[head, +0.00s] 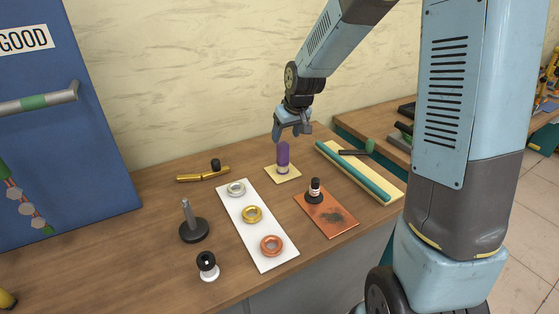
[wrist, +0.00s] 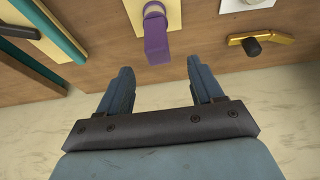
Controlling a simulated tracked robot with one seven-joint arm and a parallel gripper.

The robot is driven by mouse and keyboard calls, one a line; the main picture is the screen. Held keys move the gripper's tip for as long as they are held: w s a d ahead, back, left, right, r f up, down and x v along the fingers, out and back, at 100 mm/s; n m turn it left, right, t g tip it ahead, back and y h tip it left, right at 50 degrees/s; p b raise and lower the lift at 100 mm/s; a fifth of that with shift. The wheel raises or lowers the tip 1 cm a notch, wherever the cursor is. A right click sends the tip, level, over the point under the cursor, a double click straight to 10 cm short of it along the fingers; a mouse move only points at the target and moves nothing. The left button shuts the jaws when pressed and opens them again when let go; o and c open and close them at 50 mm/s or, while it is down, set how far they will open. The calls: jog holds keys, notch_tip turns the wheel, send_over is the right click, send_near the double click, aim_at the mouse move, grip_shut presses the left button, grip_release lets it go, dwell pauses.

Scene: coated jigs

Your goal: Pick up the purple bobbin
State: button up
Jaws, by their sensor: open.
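The purple bobbin (head: 283,155) stands upright in the head view on a small cream square plate (head: 271,175), near the back of the wooden table. Its lower end looks pale. My gripper (head: 293,136) hangs at the end of the arm, close to the bobbin's top in the head view. In the wrist view the purple bobbin (wrist: 155,42) is at the top centre, out beyond the fingertips. My gripper (wrist: 160,75) has its two fingers apart there, with nothing between them.
A white board (head: 236,204) carries silver, gold and copper rings. A copper plate (head: 340,225) with a small dark bottle (head: 314,190) lies to the right. A teal rod (head: 352,172) lies on a cream board behind it. A gold piece (head: 203,175) lies to the left, near the wall.

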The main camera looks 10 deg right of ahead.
aim_at(282, 154)
jog(key=x, duration=0.5)
jog(key=shift+f, duration=0.15)
jog(key=x, duration=0.4)
jog(key=shift+s+d+f, duration=0.2)
jog(key=shift+s+d, duration=0.05)
jog(key=shift+d, duration=0.05)
jog(key=shift+w+a+f, duration=0.15)
jog(key=shift+w+f, duration=0.1)
jog(key=shift+f, duration=0.35)
jog(key=shift+c, duration=0.5)
grip_shut()
